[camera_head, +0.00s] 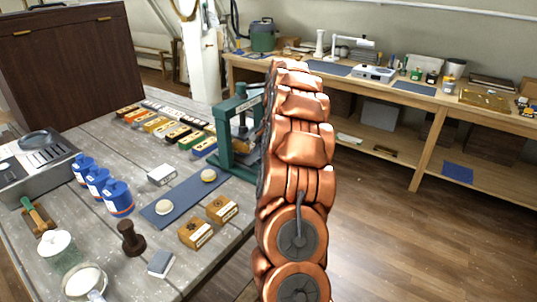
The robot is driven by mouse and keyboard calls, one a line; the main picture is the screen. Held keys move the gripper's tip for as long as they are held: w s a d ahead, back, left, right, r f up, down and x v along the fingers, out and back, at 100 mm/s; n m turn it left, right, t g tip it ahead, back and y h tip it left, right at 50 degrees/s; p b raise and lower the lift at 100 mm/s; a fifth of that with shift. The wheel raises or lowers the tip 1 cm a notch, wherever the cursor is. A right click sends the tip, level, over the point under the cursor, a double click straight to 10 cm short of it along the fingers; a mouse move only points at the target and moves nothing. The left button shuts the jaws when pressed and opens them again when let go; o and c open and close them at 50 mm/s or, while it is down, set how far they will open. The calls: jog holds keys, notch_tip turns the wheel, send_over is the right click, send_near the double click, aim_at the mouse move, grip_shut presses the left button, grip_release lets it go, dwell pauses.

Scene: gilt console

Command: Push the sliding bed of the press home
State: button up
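The green press (227,125) stands at the right edge of the grey worktable (145,270). It has an upright post, a top arm with a pale label, and a base. Its right part is hidden behind my copper arm. I cannot make out the sliding bed or how far it is out. A flat blue mat (187,196) lies in front of the press with two pale round pieces on it. I cannot tell whether it touches the press. My gripper is not in view; only my arm's links show, rising right of the press.
Several colored boxes (155,124) lie in rows behind the mat. Blue jars (117,197), wooden stamp blocks (196,232), a dark knob-topped piece (130,240) and a white box (161,175) stand around it. A long bench (425,106) runs along the back wall. Wooden floor lies open at right.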

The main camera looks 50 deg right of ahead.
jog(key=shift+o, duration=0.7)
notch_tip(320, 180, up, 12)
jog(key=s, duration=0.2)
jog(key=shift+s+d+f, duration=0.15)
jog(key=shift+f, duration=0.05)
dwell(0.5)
